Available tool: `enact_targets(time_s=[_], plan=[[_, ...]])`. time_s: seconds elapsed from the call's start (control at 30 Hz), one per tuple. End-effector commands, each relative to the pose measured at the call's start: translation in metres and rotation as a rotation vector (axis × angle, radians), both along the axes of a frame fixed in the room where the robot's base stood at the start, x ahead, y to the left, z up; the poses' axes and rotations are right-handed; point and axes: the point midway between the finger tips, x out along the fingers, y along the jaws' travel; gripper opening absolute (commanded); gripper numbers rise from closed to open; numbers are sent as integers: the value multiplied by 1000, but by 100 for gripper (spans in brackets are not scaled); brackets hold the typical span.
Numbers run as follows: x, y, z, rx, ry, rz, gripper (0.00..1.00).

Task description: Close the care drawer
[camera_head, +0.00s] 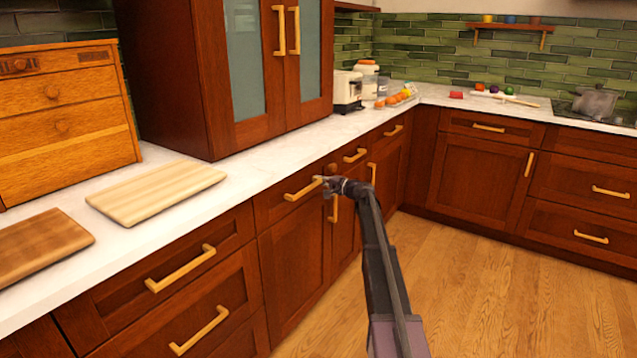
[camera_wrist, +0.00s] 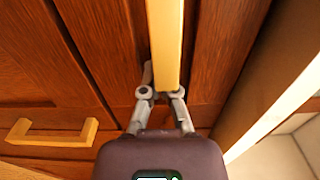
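A dark red wood drawer (camera_head: 272,203) sits under the white counter, with a long brass bar handle (camera_head: 303,190). No label shows, so I cannot tell whether it is the care drawer. Its front looks about level with its neighbours; a small gap cannot be ruled out. My gripper (camera_head: 325,184) is at the right end of this handle. In the wrist view the handle (camera_wrist: 165,40) runs upright, and my gripper's fingers (camera_wrist: 163,92) lie on either side of its near end. The handle partly hides the fingertips, so I cannot tell whether they press on it.
A cabinet door handle (camera_head: 333,208) is just below my gripper; it also shows in the wrist view (camera_wrist: 50,132). Further drawers with brass handles (camera_head: 180,268) are at the left. Cutting boards (camera_head: 155,194) lie on the counter. The wood floor (camera_head: 480,300) at the right is clear.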

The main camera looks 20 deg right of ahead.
Motion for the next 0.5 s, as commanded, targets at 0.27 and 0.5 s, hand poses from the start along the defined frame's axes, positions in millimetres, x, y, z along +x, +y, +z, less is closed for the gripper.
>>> enact_targets(time_s=[0.27,0.5], plan=[[7,-5,2,7,-2,-4,0],[7,-12,2,9,-3,-11,0]])
